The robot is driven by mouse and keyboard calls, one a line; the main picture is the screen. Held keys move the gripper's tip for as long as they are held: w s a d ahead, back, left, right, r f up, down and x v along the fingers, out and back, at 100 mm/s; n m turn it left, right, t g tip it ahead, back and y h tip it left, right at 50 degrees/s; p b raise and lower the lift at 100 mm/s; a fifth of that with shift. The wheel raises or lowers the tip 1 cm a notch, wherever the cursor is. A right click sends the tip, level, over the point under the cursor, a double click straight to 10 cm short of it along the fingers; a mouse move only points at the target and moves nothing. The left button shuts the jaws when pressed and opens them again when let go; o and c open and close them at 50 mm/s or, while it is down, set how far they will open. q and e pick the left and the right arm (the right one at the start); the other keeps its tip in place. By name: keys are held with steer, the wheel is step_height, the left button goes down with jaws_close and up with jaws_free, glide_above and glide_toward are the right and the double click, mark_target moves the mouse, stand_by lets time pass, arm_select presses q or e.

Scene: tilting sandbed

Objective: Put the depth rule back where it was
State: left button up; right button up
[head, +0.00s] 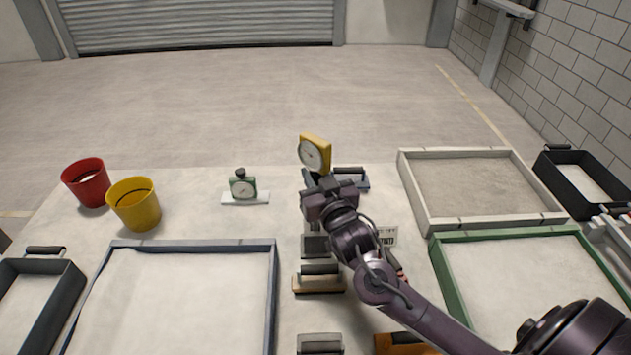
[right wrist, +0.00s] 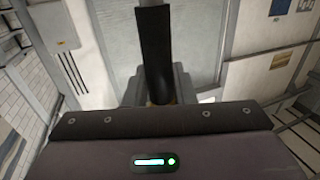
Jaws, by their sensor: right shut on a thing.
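My right gripper (head: 314,182) is near the far edge of the table, in the middle of the head view. It is shut on an upright tool that I take to be the depth rule. A yellow, boxy dial head (head: 314,153) with a pale round face shows just above the gripper. In the right wrist view a dark bar (right wrist: 154,55) stands up beyond the gripper's housing, with a little yellow at its lower end. The fingers hide the tool's lower part, and whether it touches the table cannot be told. My left gripper is not in view.
A green dial gauge (head: 243,188) stands on a white base left of the gripper. Red (head: 86,183) and yellow (head: 134,204) buckets stand further left. Blue-rimmed (head: 195,243), green-rimmed (head: 510,232) and pale-rimmed (head: 470,153) sand trays flank a middle row of block-like tools (head: 319,283).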

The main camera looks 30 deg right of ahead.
steer(key=shift+f, duration=0.95)
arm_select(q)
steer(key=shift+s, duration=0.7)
arm_select(e)
steer(key=shift+f, duration=0.15)
steer(key=o, duration=0.8)
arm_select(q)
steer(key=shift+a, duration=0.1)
